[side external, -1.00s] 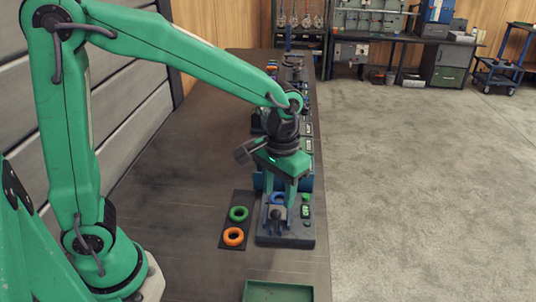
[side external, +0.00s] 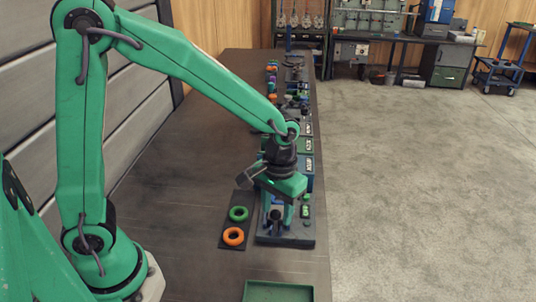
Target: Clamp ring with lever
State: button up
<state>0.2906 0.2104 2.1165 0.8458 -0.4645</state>
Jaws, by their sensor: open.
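My gripper (side external: 279,213) points down over the dark fixture (side external: 285,239) on the bench. Its green fingers are open, one on each side of a dark upright part (side external: 275,216) on the fixture. I cannot tell whether they touch it, or whether that part is the lever. A green ring (side external: 238,214) and an orange ring (side external: 233,236) lie flat on a dark mat (side external: 229,247) to the left of the fixture. The gripper hides much of the fixture's middle, and I cannot make out a ring there.
A shallow green tray (side external: 277,292) sits at the near bench edge. Behind the gripper, a row of other fixtures with labelled blocks (side external: 308,145) runs back along the bench's right side. The left part of the bench (side external: 185,170) is clear.

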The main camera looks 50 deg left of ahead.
jog(key=shift+f, duration=1.1)
jog(key=shift+c, duration=0.2)
grip_shut()
jog(key=shift+w+a+r+g, duration=0.1)
jog(key=shift+w+a+g, duration=0.3)
jog(key=shift+a, duration=0.05)
jog(key=shift+o, duration=0.2)
grip_release()
notch_tip(320, 180, up, 8)
jog(key=shift+w, duration=0.35)
jog(key=shift+o, duration=0.2)
jog(key=shift+d, duration=0.1)
